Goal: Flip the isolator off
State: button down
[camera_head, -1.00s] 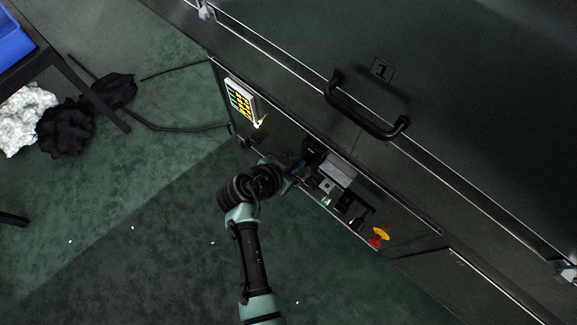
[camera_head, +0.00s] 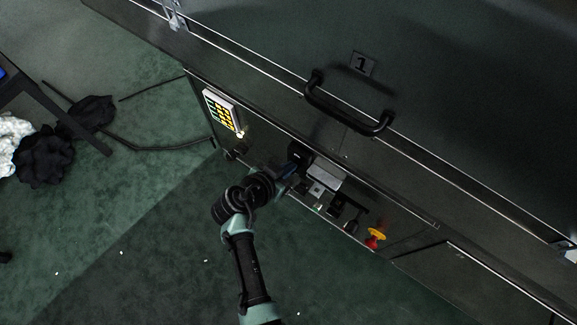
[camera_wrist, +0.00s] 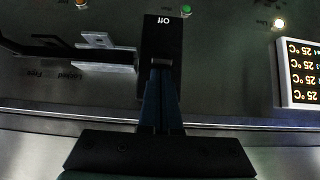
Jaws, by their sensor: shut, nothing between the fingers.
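A black block lettered "Off" (camera_wrist: 165,35), upside down in the wrist view, stands on the dark panel; it looks like the isolator. In the head view the black block (camera_head: 299,153) is at the panel's upper left. My gripper (camera_head: 290,169) is right beside it, and in the wrist view my shut, empty fingers (camera_wrist: 161,75) point at its lower part and overlap it. I cannot tell whether they touch it. The fingers hide part of the block, and its switch position is not clear.
A lit display (camera_head: 223,111) is on the panel's left. A grey latch plate (camera_wrist: 108,52) near "Locked" and "Free" lettering adjoins the block. A red knob on yellow (camera_head: 376,238) is at the right. A black door handle (camera_head: 345,108) juts out above.

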jog(key=shift+s+a+f+t+h+b, duration=0.3)
jog(key=shift+f+t+h+b, duration=0.25)
jog(key=shift+b, duration=1.85)
jog(key=f+t+h+b, duration=0.1)
jog(key=b, duration=0.4)
jog(key=s+t+h+b, duration=0.1)
jog(key=t+b, duration=0.1)
jog(key=b, duration=0.4)
jog(key=f+t+h+b, duration=0.1)
jog(key=b, duration=0.5)
jog(key=shift+s+a+f+t, duration=0.15)
jog(key=shift+a+f+t, duration=0.2)
jog(key=shift+a, duration=0.05)
